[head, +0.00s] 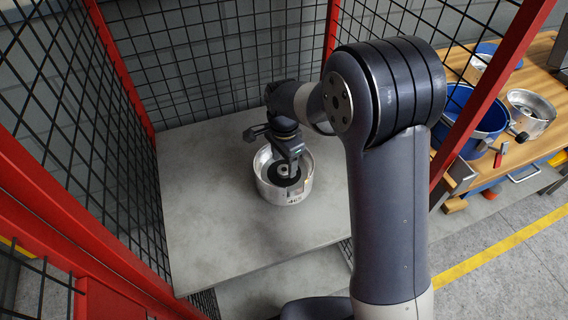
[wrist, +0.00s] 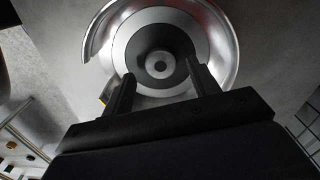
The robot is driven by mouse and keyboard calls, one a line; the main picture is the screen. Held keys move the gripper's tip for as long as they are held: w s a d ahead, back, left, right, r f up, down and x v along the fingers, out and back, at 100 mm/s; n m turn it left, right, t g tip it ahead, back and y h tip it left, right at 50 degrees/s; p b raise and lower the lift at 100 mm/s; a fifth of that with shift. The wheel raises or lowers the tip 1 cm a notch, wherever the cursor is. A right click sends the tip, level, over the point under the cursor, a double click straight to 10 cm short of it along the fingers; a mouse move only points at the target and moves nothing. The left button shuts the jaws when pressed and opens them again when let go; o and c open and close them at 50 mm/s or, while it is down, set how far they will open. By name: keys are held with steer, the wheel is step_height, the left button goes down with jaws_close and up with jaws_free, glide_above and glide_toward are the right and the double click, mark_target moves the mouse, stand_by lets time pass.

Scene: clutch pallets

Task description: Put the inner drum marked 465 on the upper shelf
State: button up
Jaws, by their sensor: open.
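A silver inner drum (head: 297,196) stands upright on the grey upper shelf (head: 205,225) inside the red-framed cage. Dark characters show on its front wall, too small to read surely. The drum also fills the top of the wrist view (wrist: 226,62), with a dark ring and a hub inside its rim. My gripper (head: 289,174) points down into the drum from above. In the wrist view my gripper (wrist: 160,74) is open, one finger on each side near the hub. I cannot tell whether the fingers touch it.
Black mesh and red posts (head: 484,95) enclose the shelf. A lower grey level (head: 290,285) shows below its front edge. To the right, a wooden bench (head: 540,85) carries blue bins (head: 470,118) and another silver drum (head: 531,106). The shelf around the drum is clear.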

mark_target(284, 169)
step_height(284, 169, up, 10)
steer(key=shift+r, duration=0.2)
stand_by(0.3)
